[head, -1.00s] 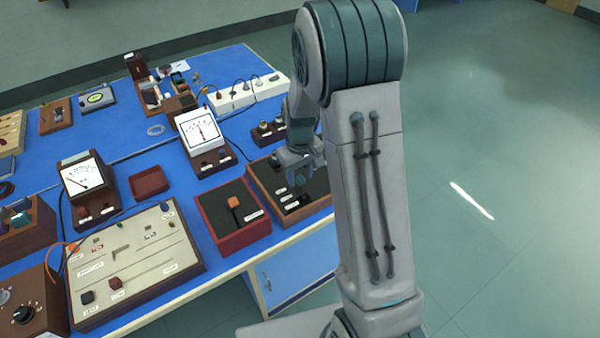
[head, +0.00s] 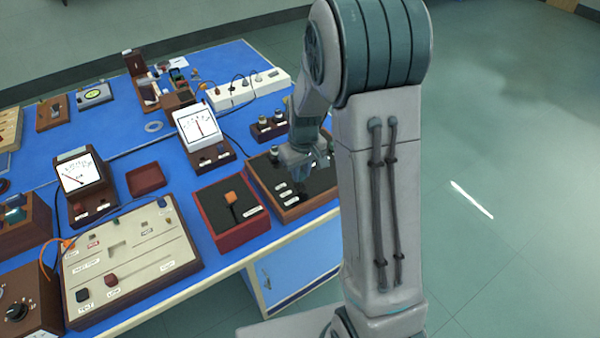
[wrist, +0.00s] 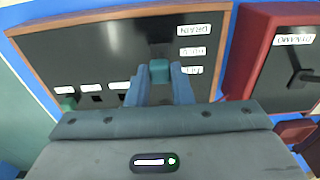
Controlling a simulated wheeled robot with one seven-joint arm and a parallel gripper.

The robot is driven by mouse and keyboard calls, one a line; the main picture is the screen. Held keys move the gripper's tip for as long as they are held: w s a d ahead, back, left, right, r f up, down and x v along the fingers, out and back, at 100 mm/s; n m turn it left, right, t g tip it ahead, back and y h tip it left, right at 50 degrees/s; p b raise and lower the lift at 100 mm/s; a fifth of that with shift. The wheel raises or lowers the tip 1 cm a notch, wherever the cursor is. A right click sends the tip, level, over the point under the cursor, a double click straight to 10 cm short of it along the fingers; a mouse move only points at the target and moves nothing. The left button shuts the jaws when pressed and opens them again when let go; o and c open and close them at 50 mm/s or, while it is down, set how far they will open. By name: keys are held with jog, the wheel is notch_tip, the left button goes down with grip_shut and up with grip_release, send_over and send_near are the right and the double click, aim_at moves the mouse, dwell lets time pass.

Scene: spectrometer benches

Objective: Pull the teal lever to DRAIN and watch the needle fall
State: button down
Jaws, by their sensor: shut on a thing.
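A teal lever knob (wrist: 159,70) stands on a black panel in a wooden box (wrist: 90,25). In the wrist view my gripper (wrist: 160,82) is shut on the knob, one finger at each side. The knob is beside the lowest of three labels; the DRAIN label (wrist: 194,30) is at the top, beyond a dark slot. In the head view my gripper (head: 306,165) is over the same box (head: 255,185), and the knob is hidden by it. The white meter (head: 198,125) behind has its needle near upright.
A red box with an orange-topped lever (head: 231,197) is just left of the panel. A second meter (head: 78,172), a red tray (head: 146,181) and a cream switch board (head: 132,255) lie further left. Two dark terminal posts (head: 270,127) stand behind the panel.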

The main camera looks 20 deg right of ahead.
jog(key=shift+s+d+f+t+y+b, duration=0.2)
jog(key=shift+s+t+b, duration=0.3)
jog(key=shift+b, duration=1.4)
jog(key=shift+s+d+f+t+y+b, duration=0.2)
jog(key=shift+t+b, duration=0.5)
jog(key=shift+b, duration=1.2)
jog(key=shift+s+f+t+y+b, duration=0.25)
jog(key=shift+s+t+b, duration=0.3)
jog(key=shift+b, duration=1.35)
jog(key=shift+t+b, duration=0.35)
jog(key=shift+b, duration=0.55)
jog(key=shift+s+r+t+b, duration=0.15)
jog(key=shift+s+t+b, duration=0.15)
jog(key=shift+b, duration=0.65)
jog(key=c, duration=1.3)
grip_release()
jog(key=shift+d+r, duration=0.1)
jog(key=shift+r, duration=0.05)
jog(key=p+v, duration=0.1)
jog(key=v, duration=1.2)
jog(key=shift+s+d+r+p, duration=0.1)
jog(key=shift+d+r+p, duration=0.1)
jog(key=shift+r+p, duration=0.1)
